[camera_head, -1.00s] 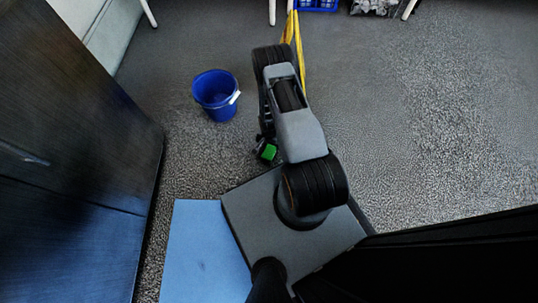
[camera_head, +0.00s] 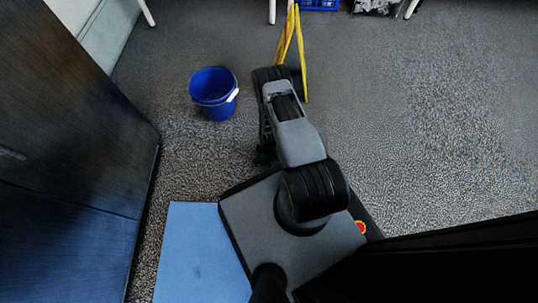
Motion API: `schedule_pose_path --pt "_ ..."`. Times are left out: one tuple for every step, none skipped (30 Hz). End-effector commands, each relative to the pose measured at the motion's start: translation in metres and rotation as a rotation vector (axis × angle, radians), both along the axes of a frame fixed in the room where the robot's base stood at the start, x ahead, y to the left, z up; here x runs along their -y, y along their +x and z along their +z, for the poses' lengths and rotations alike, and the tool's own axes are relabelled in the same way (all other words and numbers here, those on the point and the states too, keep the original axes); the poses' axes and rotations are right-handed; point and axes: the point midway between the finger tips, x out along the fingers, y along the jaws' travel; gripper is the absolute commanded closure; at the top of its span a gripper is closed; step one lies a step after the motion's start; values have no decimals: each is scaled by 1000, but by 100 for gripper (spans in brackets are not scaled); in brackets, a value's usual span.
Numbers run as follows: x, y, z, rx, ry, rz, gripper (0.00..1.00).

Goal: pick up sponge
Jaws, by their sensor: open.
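My arm reaches forward over the floor and bends down. My gripper (camera_head: 264,157) is small and dark at the arm's left side, low near the carpet, and partly hidden by the arm. It is open. A dark green patch shows at it, too small and dim to tell whether it is part of the gripper or the sponge. No sponge can be made out clearly anywhere else.
A blue bucket (camera_head: 212,98) with a white handle grip stands left of the arm. A yellow folding sign (camera_head: 287,36) stands behind it. A dark cabinet (camera_head: 70,170) fills the left. A blue flat surface (camera_head: 195,250) lies at bottom left. Carpet is open at right.

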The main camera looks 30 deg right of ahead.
Motion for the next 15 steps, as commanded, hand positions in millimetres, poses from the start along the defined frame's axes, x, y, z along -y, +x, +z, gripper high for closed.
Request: schedule_pose_path --pt "0 0 -6 -1 0 -1 8" --pt "0 0 -6 -1 0 -1 8" --pt "0 0 -6 -1 0 -1 8" --pt "0 0 -5 -1 0 -1 8" --pt "0 0 -5 -1 0 -1 8" --pt "0 0 -4 -1 0 0 8" --pt "0 0 -4 -1 0 0 8" --pt "0 0 -4 -1 0 0 9" --pt "0 0 -4 -1 0 0 13" --pt "0 0 -4 -1 0 0 16" --pt "0 0 -4 -1 0 0 19" --pt "0 0 -4 -1 0 0 23" --pt "0 0 -4 -1 0 0 26" --pt "0 0 -4 -1 0 0 29" --pt "0 0 -4 -1 0 0 32"
